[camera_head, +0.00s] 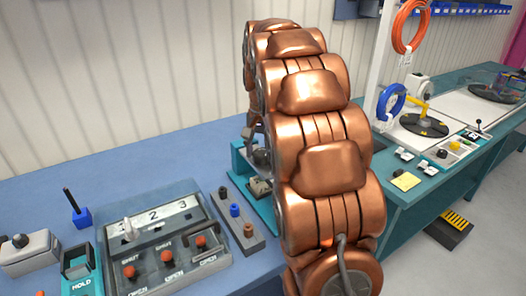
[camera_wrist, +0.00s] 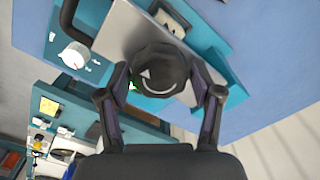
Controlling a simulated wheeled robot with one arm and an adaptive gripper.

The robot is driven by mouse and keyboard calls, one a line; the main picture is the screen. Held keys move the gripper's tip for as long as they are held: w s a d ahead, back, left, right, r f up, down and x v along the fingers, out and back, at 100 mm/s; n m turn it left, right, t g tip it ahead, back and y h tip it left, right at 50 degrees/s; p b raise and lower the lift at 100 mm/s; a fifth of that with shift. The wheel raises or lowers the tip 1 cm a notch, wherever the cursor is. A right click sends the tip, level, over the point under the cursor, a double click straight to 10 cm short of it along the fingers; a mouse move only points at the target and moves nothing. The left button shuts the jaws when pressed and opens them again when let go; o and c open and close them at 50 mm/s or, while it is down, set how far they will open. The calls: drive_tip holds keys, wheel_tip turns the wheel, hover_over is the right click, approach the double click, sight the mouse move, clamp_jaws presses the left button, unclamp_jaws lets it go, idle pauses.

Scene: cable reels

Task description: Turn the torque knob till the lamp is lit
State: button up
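The dark round torque knob (camera_wrist: 160,72), with a pale arrow mark on its face, fills the middle of the wrist view. My gripper (camera_wrist: 159,70) has one finger on each side of it, and the fingertips appear to press against its sides. A small bright green spot (camera_wrist: 132,86) shows beside the knob, partly covered by the left finger. It may be the lamp; I cannot tell for sure. In the head view my copper arm hides the knob and the gripper.
A white dial (camera_wrist: 75,55) sits on the teal panel near the knob. In the head view, a switch box (camera_head: 165,245) and a strip with several buttons (camera_head: 235,215) lie left of my arm. Another teal bench (camera_head: 400,205) with reels stands at right.

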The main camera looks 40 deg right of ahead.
drive_tip(key=c, duration=0.7)
drive_tip(key=shift+f+n+b, duration=0.15)
drive_tip(key=shift+n+b, duration=0.5)
drive_tip(key=shift+n, duration=0.15)
drive_tip(key=shift+n+b, duration=0.5)
drive_tip(key=shift+n, duration=0.8)
drive_tip(key=o, duration=1.1)
drive_tip(key=shift+o, duration=0.2)
drive_tip(key=shift+r, duration=0.2)
drive_tip(key=shift+r, duration=3.75)
